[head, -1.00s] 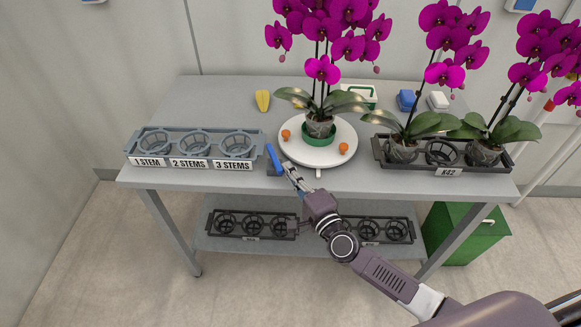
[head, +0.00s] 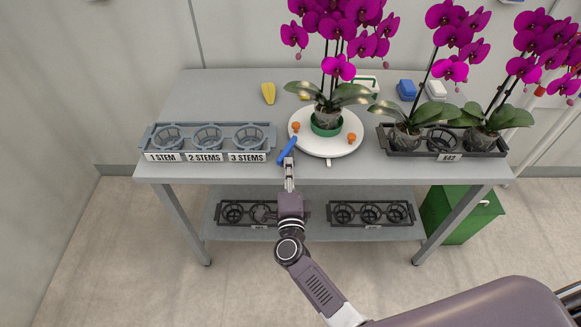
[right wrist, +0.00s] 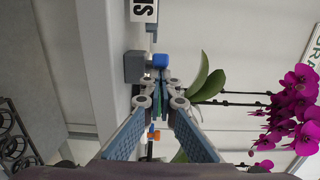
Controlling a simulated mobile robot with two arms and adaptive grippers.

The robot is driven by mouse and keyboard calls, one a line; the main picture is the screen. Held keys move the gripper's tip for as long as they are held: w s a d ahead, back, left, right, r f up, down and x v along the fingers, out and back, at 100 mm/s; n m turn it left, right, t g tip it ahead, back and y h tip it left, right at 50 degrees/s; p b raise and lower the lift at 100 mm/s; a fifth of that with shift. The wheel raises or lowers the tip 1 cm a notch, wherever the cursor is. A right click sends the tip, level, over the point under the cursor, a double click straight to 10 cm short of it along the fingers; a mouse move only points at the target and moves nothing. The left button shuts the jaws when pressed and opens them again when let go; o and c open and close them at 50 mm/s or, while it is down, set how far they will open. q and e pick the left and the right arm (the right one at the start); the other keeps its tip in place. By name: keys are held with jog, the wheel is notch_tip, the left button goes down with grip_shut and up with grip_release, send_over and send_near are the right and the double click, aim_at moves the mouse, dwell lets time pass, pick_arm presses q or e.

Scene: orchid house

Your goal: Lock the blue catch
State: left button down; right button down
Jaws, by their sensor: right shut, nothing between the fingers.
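The blue catch (head: 287,151) is a bar at the front of the table, by the left rim of the white turntable (head: 336,147). It slants, its far end to the right at the turntable's rim; I cannot tell whether it touches. My right gripper (head: 289,163) is shut and empty, its tips close to the catch's near end. In the right wrist view the blue catch (right wrist: 161,61) shows just past the fingertips (right wrist: 165,84), beside a grey block (right wrist: 135,66). The fingers partly hide it. My left gripper is not in view.
A potted orchid (head: 327,118) and orange knobs (head: 296,126) are on the turntable. A blue-grey rack (head: 145,140) with labelled baskets is at left, a dark K42 tray (head: 385,140) at right. A yellow object (head: 268,92) lies behind. The lower shelf (head: 322,232) holds dark trays.

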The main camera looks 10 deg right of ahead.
jog(key=shift+w+a, duration=0.1)
jog(key=shift+a, duration=0.3)
jog(key=shift+s+d+f, duration=0.1)
jog(key=shift+s+d, duration=0.05)
jog(key=shift+s, duration=0.3)
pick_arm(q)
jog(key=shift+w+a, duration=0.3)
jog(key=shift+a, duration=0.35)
pick_arm(e)
jog(key=a+v, duration=0.1)
jog(key=v, duration=1)
